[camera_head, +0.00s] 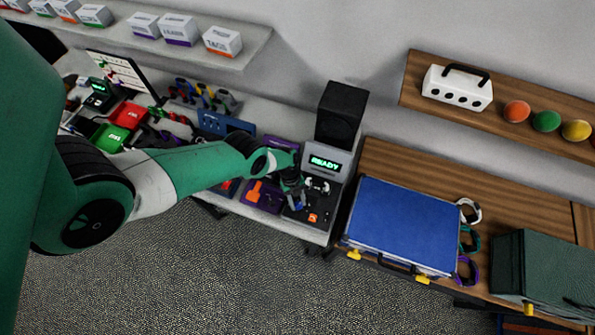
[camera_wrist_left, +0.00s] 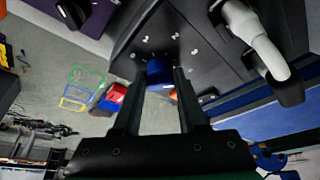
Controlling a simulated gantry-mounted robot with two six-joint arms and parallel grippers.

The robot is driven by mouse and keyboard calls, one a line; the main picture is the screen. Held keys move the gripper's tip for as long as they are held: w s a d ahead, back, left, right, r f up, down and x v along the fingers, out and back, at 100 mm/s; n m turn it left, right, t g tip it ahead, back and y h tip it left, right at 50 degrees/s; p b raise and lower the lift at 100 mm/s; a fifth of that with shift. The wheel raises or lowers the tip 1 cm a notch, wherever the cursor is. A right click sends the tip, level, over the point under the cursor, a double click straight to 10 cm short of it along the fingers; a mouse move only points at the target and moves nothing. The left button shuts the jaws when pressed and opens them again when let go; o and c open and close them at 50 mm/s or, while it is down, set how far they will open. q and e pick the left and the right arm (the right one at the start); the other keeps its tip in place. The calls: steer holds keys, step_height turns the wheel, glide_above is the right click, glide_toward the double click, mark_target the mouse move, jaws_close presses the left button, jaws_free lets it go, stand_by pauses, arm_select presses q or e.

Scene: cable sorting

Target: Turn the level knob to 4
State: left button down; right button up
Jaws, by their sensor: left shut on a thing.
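The tester (camera_head: 322,160) is a grey box with a green "READY" display, and its black panel (camera_head: 312,213) lies in front of it. My left gripper (camera_head: 292,186) is over the left side of this panel. In the left wrist view my left gripper (camera_wrist_left: 160,72) has its two fingers closed around a round blue knob (camera_wrist_left: 159,78) on the dark panel (camera_wrist_left: 195,50). The knob is mostly hidden in the head view, and I cannot read its setting or the scale marks. My right gripper is not in view.
A black speaker-like box (camera_head: 342,115) stands behind the tester. A blue case (camera_head: 408,225) lies to the right. A purple tray (camera_head: 265,203) is to the left.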

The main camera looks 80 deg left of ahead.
arm_select(q)
steer(key=shift+d+r, duration=0.1)
stand_by(0.4)
steer(key=shift+c, duration=2.3)
jaws_free()
